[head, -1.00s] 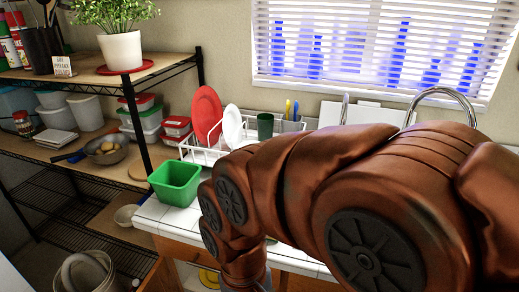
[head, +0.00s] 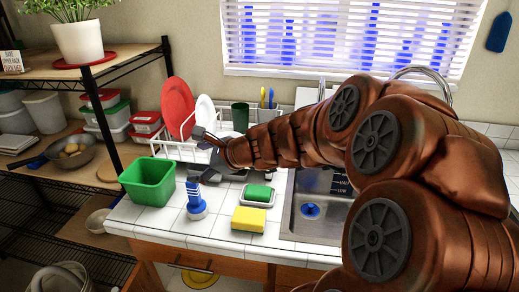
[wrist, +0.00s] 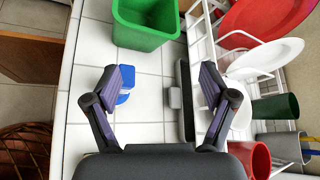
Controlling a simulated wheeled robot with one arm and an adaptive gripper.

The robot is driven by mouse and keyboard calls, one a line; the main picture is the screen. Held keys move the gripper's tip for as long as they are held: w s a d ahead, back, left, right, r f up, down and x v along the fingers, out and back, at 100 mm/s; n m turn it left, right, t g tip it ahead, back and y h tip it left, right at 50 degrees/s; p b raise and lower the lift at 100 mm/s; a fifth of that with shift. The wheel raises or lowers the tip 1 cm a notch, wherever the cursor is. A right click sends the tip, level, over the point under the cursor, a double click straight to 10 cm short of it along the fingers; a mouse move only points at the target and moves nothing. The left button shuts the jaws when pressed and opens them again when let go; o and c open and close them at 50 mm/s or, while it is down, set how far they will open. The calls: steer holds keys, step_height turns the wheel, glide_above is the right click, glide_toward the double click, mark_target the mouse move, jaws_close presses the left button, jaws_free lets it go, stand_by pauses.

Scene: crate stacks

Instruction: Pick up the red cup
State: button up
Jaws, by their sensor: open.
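A red cup (wrist: 255,158) shows at the lower right edge of the wrist view, partly cut off, beside the white dish rack (wrist: 195,38). In the head view I do not see the red cup; my arm and gripper cover part of the rack there. My gripper (wrist: 160,77) is open and empty, with its two fingers spread above the white tiled counter. The cup lies to the right of the right finger, outside the jaws. In the head view my gripper (head: 203,155) is in front of the rack.
A green tub (head: 148,181), a blue-handled brush (head: 196,203), a yellow sponge (head: 248,219) and a green sponge on a dish (head: 258,194) stand on the counter. The rack holds a red plate (head: 176,107), a white plate (head: 205,112) and a green cup (head: 240,116). The sink (head: 318,209) is right.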

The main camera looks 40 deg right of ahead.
steer(key=s+d+m+t+h, duration=0.15)
steer(key=d+m+h, duration=0.35)
steer(key=d, duration=0.6)
steer(key=s+d+m+h, duration=0.2)
steer(key=s+d+m, duration=0.1)
steer(key=d+m, duration=0.6)
steer(key=shift+n, duration=0.7)
steer(key=shift+s+d+f+b+x, duration=0.1)
steer(key=shift+d+b+x, duration=0.15)
steer(key=shift+x, duration=0.9)
steer(key=shift+s+d+f+b+x, duration=0.15)
steer(key=shift+b+x, duration=0.25)
steer(key=shift+x, duration=0.7)
steer(key=shift+s+d+f+b+x, duration=0.1)
steer(key=shift+d+b+x, duration=0.2)
steer(key=shift+x, duration=0.85)
steer(key=shift+w+d+f, duration=0.1)
steer(key=shift+w+d, duration=0.05)
steer(key=shift+w, duration=0.65)
steer(key=shift+c, duration=0.4)
steer(key=c, duration=1.1)
